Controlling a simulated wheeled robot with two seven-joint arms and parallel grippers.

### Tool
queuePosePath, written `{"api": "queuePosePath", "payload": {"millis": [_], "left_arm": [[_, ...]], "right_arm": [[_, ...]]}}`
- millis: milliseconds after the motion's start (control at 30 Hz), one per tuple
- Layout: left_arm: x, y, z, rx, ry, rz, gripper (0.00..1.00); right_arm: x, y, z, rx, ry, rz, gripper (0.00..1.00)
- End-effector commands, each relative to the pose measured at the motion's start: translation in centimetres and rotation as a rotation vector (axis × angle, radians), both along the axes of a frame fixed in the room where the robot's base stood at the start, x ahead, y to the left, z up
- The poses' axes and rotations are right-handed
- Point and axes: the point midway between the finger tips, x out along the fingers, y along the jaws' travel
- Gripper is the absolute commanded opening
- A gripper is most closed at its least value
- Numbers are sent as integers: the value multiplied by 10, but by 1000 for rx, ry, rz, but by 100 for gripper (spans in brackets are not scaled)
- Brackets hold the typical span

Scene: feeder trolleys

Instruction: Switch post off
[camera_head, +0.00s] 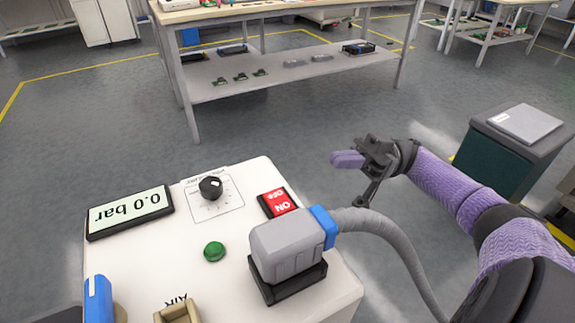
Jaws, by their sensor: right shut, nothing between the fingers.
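The post (225,240) is a white box in the lower middle. On its top a red rocker switch (277,203) sits in a black frame, its white lettering seen upside down; part of the switch is close behind the grey plug. A display (130,211) reads 0.0 bar, also upside down. A black knob (210,187) and a green button (214,251) are on the same face. My right gripper (352,160) is shut and empty, right of the post and apart from the switch. My left gripper is out of view.
A grey plug (287,247) with a blue collar (323,227) and a grey hose (395,247) stands beside the switch. A beige part (178,313) is near the AIR label. A table (290,72) stands behind; a dark bin (510,150) is at right. Floor between is clear.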

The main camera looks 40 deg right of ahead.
Motion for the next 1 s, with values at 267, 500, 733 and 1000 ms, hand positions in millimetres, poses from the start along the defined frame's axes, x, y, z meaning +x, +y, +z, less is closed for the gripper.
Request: {"api": "queuePosePath", "payload": {"millis": [267,500,733,1000], "left_arm": [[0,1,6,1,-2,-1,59],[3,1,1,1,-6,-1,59],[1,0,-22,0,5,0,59],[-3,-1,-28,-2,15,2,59]], "right_arm": [[5,27,11,3,-2,4,0],[17,76,26,0,-3,4,0],[23,92,2,3,6,-1,0],[22,92,-8,0,1,0,0]]}}
